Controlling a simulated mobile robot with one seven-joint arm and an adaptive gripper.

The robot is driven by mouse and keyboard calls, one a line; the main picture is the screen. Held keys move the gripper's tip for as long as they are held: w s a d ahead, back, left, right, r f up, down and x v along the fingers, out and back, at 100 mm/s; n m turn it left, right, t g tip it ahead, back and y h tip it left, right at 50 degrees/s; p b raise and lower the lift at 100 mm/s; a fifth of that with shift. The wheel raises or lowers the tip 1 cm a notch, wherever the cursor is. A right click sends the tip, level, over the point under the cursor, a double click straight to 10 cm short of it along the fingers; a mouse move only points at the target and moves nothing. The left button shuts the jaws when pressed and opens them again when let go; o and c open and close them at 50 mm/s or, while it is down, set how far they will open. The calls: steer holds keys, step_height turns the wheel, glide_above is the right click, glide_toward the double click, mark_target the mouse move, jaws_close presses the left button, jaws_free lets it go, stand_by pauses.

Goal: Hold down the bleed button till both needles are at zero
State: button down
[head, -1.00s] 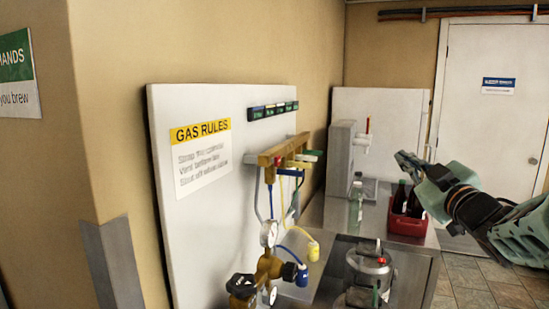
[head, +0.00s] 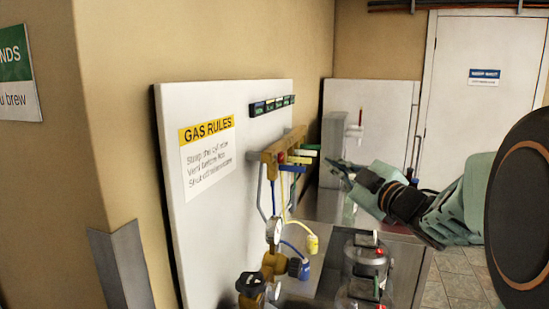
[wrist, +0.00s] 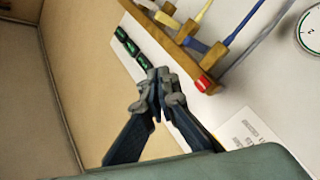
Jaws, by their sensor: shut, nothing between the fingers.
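A red button (wrist: 205,85) sits on the end of the wooden-coloured manifold bar (wrist: 184,42) in the wrist view; a small red spot on the bar (head: 282,157) shows in the head view. My gripper (wrist: 157,84) is shut and empty. Its tips are left of the red button in the wrist view and apart from it. In the head view my gripper (head: 338,167) is right of the bar. An upper gauge (head: 274,230) and a lower gauge (head: 272,292) sit on the brass regulator (head: 273,264). Their needles are too small to read. A dial (wrist: 312,30) is cut off in the wrist view.
Metal vessels (head: 366,255) with red parts on top stand in front of the board. Blue and yellow hoses hang from the bar, with coloured handles along it. A gas rules sign (head: 208,155) and dark green labels (head: 272,105) are on the board.

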mark_target(278, 157)
steer(key=shift+a, duration=0.1)
steer(key=w+a+b, duration=0.1)
steer(key=w+a, duration=0.2)
steer(key=a, duration=0.5)
steer(key=shift+w, duration=0.2)
stand_by(1.4)
steer(key=shift+w+a+b, duration=0.15)
steer(key=shift+a+b, duration=0.2)
steer(key=shift+b, duration=0.05)
steer(key=shift+w+a+b, duration=0.25)
steer(key=shift+a+b, duration=0.1)
steer(key=shift+a, duration=0.3)
stand_by(1.6)
steer(key=shift+s+d, duration=0.2)
steer(key=shift+d, duration=0.3)
steer(key=shift+s+d, duration=0.2)
steer(key=shift+d, duration=0.25)
steer(key=shift+d, duration=0.15)
